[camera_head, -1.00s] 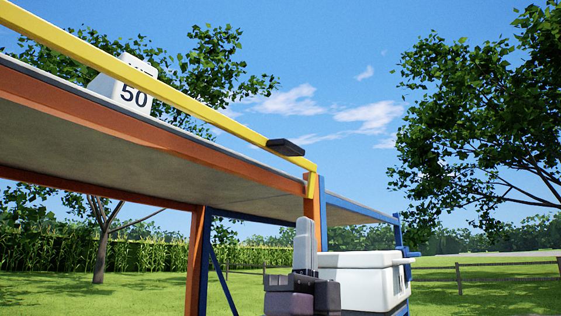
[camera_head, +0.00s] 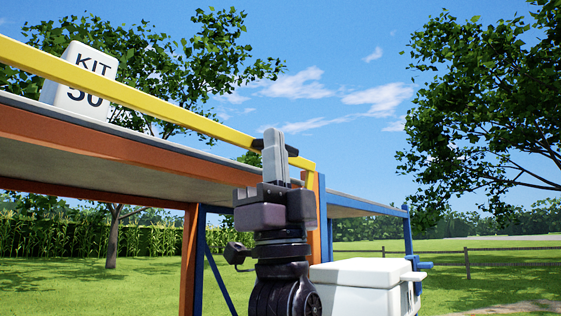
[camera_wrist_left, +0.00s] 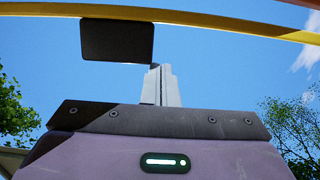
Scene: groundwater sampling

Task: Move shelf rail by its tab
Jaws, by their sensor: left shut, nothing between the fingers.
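The yellow shelf rail (camera_head: 190,119) runs along the front of the orange-framed shelf, above its deck. Its black tab (camera_head: 292,152) sits near the right end of the rail, partly hidden behind my left gripper's fingers in the head view. My left gripper (camera_head: 274,136) is shut and empty, pointing up, with its grey fingertips overlapping the tab in that view. In the left wrist view the tab (camera_wrist_left: 117,40) hangs by the rail (camera_wrist_left: 220,24), up and left of the closed fingertips (camera_wrist_left: 158,70). Whether the fingertips touch the tab I cannot tell. My right gripper is out of view.
A white block marked "KIT 50" (camera_head: 80,82) stands on the shelf deck (camera_head: 60,152) behind the rail. A blue-framed shelf (camera_head: 365,207) adjoins on the right. A white cooler box (camera_head: 362,274) is low to the right. Open grass lies beyond.

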